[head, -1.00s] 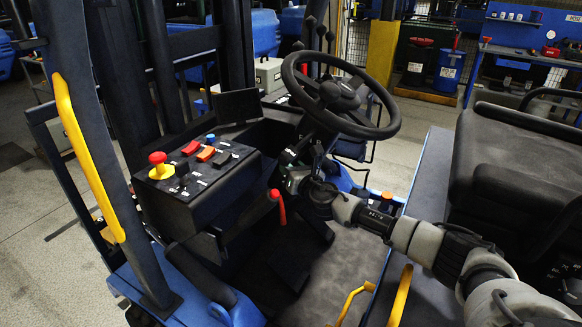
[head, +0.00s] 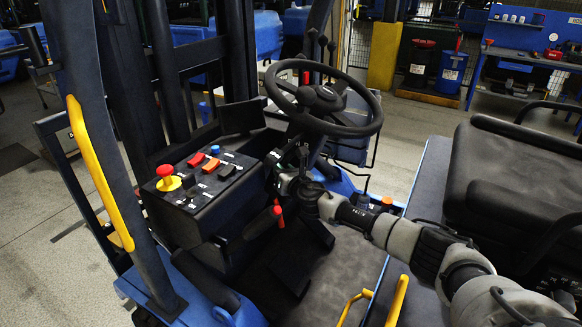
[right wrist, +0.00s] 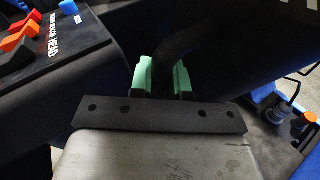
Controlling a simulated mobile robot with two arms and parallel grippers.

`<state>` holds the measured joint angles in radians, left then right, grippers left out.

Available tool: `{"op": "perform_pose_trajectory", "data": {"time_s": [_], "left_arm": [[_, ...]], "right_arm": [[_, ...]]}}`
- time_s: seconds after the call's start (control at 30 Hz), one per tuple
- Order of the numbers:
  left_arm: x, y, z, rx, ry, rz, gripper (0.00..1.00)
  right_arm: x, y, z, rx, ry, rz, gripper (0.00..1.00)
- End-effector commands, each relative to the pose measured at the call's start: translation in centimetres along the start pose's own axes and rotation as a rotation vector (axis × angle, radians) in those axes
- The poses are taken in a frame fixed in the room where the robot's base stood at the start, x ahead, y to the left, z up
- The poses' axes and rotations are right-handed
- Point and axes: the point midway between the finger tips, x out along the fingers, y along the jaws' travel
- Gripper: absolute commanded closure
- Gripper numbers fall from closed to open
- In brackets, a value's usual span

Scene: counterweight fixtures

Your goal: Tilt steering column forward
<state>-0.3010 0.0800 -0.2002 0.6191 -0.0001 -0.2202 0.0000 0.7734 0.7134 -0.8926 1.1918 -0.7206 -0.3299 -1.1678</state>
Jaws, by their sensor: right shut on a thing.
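The black steering wheel (head: 323,104) with its spinner knob sits on top of the dark steering column (head: 314,148), in the middle of the head view. My right gripper (head: 299,167) is below the wheel at the column. In the right wrist view its green finger pads (right wrist: 163,78) are shut on a dark, rounded bar (right wrist: 178,42), seemingly the column; the dark surroundings hide exactly which part is held. My left gripper is out of view.
A control box (head: 205,180) with a red mushroom button (head: 165,171) and rocker switches stands left of the column. A red-handled lever (head: 278,213) is below it. The black seat (head: 510,185) is at right. A yellow grab bar (head: 98,170) runs up the left post.

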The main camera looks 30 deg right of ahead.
Motion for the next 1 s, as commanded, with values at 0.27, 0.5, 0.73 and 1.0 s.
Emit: {"op": "perform_pose_trajectory", "data": {"time_s": [0.27, 0.5, 0.73, 1.0], "left_arm": [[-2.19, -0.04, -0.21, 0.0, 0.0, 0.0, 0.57], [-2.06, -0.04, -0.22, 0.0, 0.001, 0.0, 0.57], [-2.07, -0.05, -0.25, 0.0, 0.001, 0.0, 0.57], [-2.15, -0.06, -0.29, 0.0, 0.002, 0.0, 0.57]], "right_arm": [[1.36, 1.25, 0.88, -0.026, 0.03, -0.006, 1.0], [1.39, 1.25, 0.78, -0.027, 0.03, -0.006, 1.0], [1.37, 1.26, 0.77, -0.026, 0.03, -0.006, 0.74], [0.9, 1.25, 0.75, -0.026, 0.031, -0.005, 0.74]]}}
